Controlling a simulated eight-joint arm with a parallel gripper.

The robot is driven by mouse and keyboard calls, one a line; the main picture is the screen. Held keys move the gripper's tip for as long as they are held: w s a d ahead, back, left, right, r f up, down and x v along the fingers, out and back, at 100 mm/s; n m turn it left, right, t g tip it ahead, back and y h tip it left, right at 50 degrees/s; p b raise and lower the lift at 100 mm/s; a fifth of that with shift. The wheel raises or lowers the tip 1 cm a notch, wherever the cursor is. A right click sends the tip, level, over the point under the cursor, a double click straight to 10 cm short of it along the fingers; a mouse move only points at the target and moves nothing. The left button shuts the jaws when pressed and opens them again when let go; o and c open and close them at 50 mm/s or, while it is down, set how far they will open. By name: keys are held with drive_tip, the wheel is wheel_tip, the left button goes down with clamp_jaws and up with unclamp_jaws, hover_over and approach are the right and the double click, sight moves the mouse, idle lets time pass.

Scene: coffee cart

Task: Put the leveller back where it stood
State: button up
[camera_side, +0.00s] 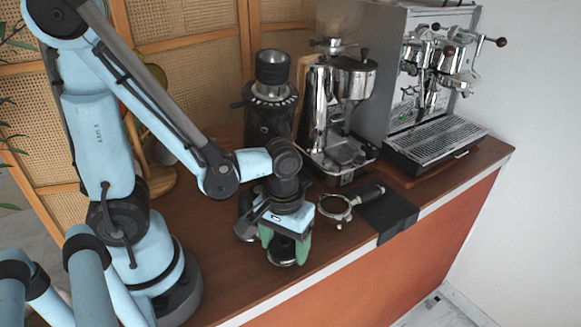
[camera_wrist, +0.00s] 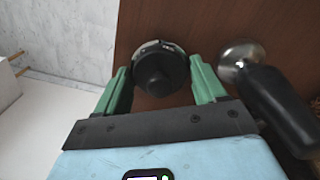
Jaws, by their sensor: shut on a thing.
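The leveller (camera_wrist: 160,70) is a dark round puck with a knob on top. It sits between the green fingers of my gripper (camera_wrist: 160,65) in the wrist view, and they are shut on it. In the side view my gripper (camera_side: 285,240) points down near the counter's front edge, and the leveller (camera_side: 286,256) shows low between the fingers, partly hidden by them. I cannot tell whether its underside touches the counter. A tamper (camera_wrist: 278,105) with a dark handle and silver base is just right of the gripper in the wrist view.
A portafilter (camera_side: 338,209) lies to the right of my gripper, its handle over a black mat (camera_side: 390,216) draped on the front edge. A dark grinder (camera_side: 272,110), a chrome grinder (camera_side: 320,110) and an espresso machine (camera_side: 435,90) stand behind. The wooden counter (camera_side: 225,275) is bare at front left.

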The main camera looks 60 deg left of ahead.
sight(285, 239)
drive_tip(key=o, duration=1.3)
drive_tip(key=shift+f, duration=0.15)
drive_tip(key=shift+r, duration=6.1)
drive_tip(key=shift+w+a+r+m+t, duration=0.2)
drive_tip(key=shift+w+a+m+t, duration=0.55)
drive_tip(key=shift+w+m+t, duration=0.35)
drive_tip(key=shift+w+a+r+m+t, duration=0.15)
drive_tip(key=shift+w+a+m+t, duration=0.6)
drive_tip(key=shift+t, duration=0.55)
drive_tip(key=shift+w+a+r+m+t, duration=0.2)
drive_tip(key=shift+w+a+m+t, duration=0.55)
drive_tip(key=shift+w+m+t, duration=0.35)
drive_tip(key=shift+s, duration=0.2)
